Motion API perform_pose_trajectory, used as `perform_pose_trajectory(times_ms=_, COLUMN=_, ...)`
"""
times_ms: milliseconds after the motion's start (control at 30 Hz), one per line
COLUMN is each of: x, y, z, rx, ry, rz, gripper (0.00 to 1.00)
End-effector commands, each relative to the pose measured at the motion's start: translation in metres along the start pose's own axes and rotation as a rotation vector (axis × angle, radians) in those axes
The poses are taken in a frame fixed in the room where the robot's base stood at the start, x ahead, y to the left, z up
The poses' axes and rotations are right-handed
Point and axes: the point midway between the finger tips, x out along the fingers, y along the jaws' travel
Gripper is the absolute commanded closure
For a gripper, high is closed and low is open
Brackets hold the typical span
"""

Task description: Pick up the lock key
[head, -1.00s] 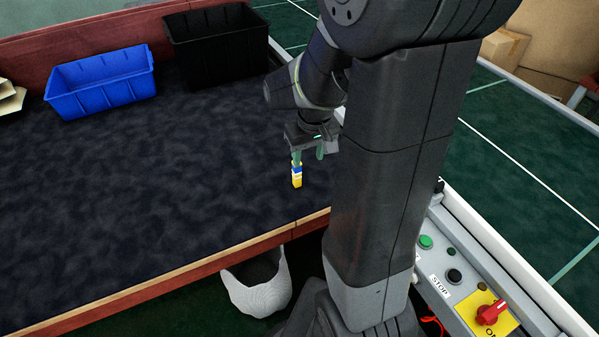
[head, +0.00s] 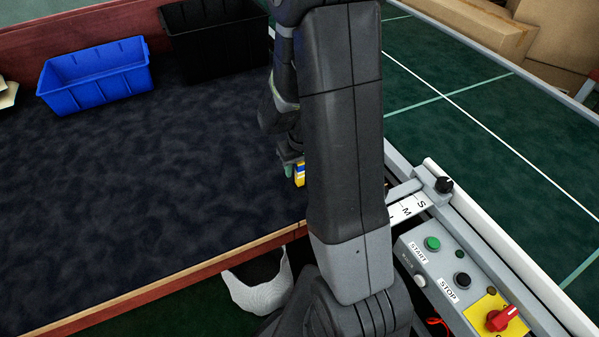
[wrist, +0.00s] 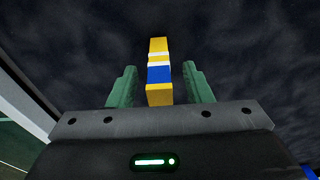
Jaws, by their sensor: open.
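The lock key is not clearly identifiable; a small upright block (wrist: 159,75) banded yellow, white and blue stands between the fingers in the wrist view. In the head view this block (head: 300,175) is partly hidden by my arm, above the dark table surface. My gripper (wrist: 160,85) has green fingers, one on each side of the block, open with a visible gap on both sides. In the head view my gripper (head: 291,168) is mostly hidden behind my arm, with one green finger showing just left of the block.
A blue bin (head: 97,78) and a black bin (head: 215,38) stand at the back of the dark table (head: 130,190). A control panel (head: 455,270) with buttons and a red switch is at the right. The table's left and middle are clear.

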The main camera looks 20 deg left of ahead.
Motion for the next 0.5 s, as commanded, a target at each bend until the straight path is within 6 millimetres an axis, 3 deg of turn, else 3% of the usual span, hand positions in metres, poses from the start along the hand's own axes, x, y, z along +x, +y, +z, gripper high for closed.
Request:
perform_pose_trajectory(times_ms=233, x=0.0011, y=-0.0001, z=0.0, rx=0.0, ry=0.0, rz=0.0, gripper=0.55)
perform_pose_trajectory(times_ms=467, x=0.001, y=-0.0001, z=-0.0001, rx=0.0, ry=0.001, rz=0.0, gripper=1.0)
perform_pose_trajectory(times_ms=500, x=0.001, y=-0.0001, z=-0.0001, rx=0.0, ry=0.001, rz=0.0, gripper=1.0)
